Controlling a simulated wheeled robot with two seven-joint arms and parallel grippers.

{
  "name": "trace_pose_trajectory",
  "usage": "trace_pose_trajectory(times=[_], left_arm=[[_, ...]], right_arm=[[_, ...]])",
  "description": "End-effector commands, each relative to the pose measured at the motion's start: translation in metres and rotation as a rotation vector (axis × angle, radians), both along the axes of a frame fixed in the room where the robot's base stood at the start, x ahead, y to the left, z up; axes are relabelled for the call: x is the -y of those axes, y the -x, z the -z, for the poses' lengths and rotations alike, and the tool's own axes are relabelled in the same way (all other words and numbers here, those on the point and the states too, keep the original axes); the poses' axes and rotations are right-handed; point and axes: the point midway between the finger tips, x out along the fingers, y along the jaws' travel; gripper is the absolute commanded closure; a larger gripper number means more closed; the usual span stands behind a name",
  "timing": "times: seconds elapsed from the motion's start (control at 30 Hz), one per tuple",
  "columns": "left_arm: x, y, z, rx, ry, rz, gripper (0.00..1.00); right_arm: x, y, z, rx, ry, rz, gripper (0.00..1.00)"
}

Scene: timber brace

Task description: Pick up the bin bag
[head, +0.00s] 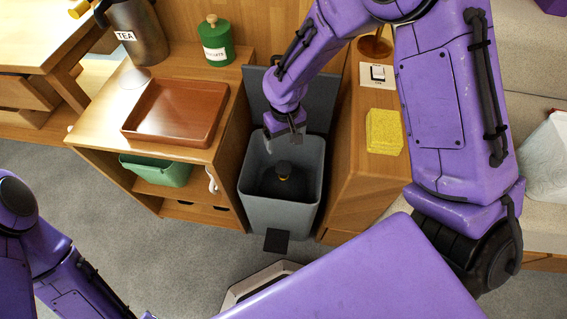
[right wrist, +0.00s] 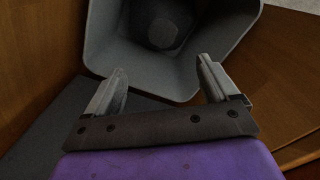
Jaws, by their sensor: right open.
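The bin bag (head: 283,181) is a black bundle with a knotted top and a small yellowish band, low inside a grey bin (head: 281,217). In the right wrist view the bag (right wrist: 162,32) is a dark shape deep in the bin (right wrist: 225,50). The bin's lid (head: 318,98) stands raised at the back. My right gripper (head: 283,146) is open and empty over the back part of the bin's mouth, above and behind the bag. In the right wrist view its two fingers (right wrist: 163,85) are spread apart toward the bin. My left arm shows at the lower left; its gripper is out of view.
Left of the bin, a wooden cabinet (head: 90,141) bears a brown tray (head: 178,112), a green canister (head: 217,43) and a TEA container (head: 138,35). Right of it, a wooden unit (head: 356,170) bears a yellow sponge (head: 384,131). Both stand close to the bin.

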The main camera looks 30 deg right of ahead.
Motion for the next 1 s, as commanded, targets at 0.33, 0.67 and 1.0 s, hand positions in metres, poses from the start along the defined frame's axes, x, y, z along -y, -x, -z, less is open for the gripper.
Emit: trace_pose_trajectory(times=[0.33, 0.67, 1.0], left_arm=[[0.000, 0.000, 0.084, 0.000, 0.000, 0.000, 0.65], [0.000, 0.000, 0.106, 0.000, 0.000, 0.000, 0.65], [0.000, 0.000, 0.134, 0.000, 0.000, 0.000, 0.65]], right_arm=[[-0.002, -0.001, 0.086, 0.000, 0.000, -0.003, 0.13], [-0.002, 0.000, 0.137, 0.000, 0.000, -0.003, 0.13], [-0.006, 0.004, 0.186, 0.000, 0.000, -0.002, 0.13]])
